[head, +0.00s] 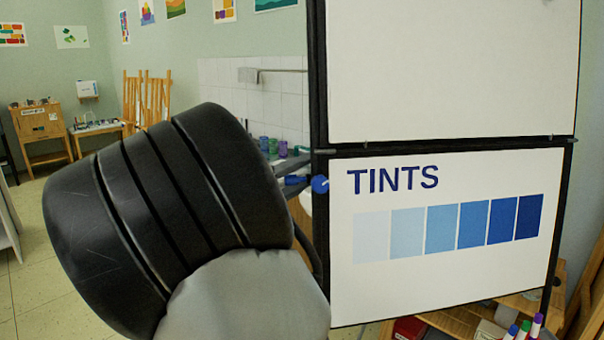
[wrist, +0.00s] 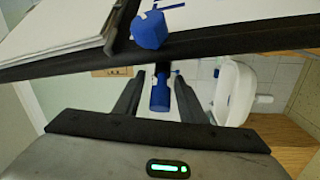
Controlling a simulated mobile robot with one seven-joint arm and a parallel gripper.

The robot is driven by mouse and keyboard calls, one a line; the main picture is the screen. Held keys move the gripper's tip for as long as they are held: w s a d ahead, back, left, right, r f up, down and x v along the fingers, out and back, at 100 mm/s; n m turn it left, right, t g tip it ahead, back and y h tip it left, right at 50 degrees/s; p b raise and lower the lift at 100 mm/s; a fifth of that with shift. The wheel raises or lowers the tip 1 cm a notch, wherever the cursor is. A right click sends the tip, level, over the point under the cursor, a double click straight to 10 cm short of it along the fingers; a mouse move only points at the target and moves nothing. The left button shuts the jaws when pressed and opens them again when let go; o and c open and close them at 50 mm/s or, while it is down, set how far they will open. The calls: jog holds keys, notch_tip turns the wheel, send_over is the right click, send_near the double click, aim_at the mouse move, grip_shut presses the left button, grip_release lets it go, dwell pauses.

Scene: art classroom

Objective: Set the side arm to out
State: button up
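The flip chart (head: 450,70) stands at the right in the head view, with a black frame and a TINTS sheet (head: 440,290). A round blue knob (head: 320,184) sits at its left edge and also shows in the wrist view (wrist: 150,30). A blue cylindrical grip (head: 295,181), seemingly the side arm's end, shows just left of that edge. In the wrist view the grip (wrist: 160,94) lies between the fingers of my gripper (wrist: 160,80). The fingers look open around it, with narrow gaps on both sides. How far the side arm is swung is unclear.
Several markers (head: 525,328) stand below the chart at the lower right. A wooden cabinet (head: 40,125), a small table and easels (head: 148,95) are far left. A white basin (wrist: 235,90) shows beyond my gripper. The floor at left is mostly clear.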

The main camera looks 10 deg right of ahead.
grip_shut()
jog(key=shift+a, duration=0.1)
